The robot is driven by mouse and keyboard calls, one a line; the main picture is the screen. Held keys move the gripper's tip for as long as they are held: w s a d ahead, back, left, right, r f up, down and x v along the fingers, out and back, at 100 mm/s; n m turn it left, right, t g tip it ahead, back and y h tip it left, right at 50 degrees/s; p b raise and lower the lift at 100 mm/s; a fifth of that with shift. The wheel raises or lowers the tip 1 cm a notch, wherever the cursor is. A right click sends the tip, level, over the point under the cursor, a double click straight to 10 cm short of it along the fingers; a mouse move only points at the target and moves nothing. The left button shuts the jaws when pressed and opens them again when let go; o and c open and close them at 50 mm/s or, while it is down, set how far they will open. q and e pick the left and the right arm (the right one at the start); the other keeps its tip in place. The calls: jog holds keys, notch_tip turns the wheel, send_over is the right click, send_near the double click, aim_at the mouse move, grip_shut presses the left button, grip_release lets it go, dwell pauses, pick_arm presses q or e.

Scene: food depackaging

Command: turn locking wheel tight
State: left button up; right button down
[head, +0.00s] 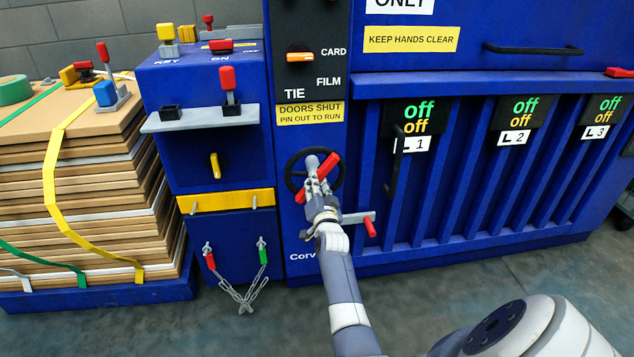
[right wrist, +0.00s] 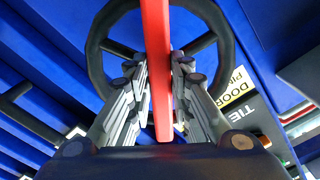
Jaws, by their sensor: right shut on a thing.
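The locking wheel (head: 290,178) is a black ring with spokes on the front of the blue machine, below the yellow "DOORS SHUT" label. A red bar (head: 328,165) crosses the wheel at a slant. My right gripper (head: 318,180) is at the wheel, with its fingers on either side of the red bar. In the right wrist view, the right gripper (right wrist: 160,75) is shut on the red bar (right wrist: 157,30), and the black wheel rim (right wrist: 99,35) shows behind it. The gripper hides part of the wheel hub. My left gripper is not in view.
A grey lever with a red grip (head: 369,228) sticks out just below right of the wheel. A black door handle (head: 396,165) stands to the right. A chain (head: 240,298) hangs at lower left. Strapped cardboard (head: 90,190) is stacked at far left. The floor ahead is clear.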

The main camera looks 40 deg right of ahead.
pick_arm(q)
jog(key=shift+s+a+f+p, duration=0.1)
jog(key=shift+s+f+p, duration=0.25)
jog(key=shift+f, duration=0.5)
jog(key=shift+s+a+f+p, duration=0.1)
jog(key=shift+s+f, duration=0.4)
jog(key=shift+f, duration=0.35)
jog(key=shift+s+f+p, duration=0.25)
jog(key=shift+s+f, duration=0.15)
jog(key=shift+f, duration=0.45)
pick_arm(e)
jog(key=shift+a+m, duration=0.1)
jog(key=shift+m, duration=3.7)
jog(key=c, duration=1.4)
grip_release()
jog(key=shift+w, duration=0.1)
jog(key=shift+c, duration=0.2)
jog(key=v, duration=0.7)
jog(key=shift+s, duration=0.3)
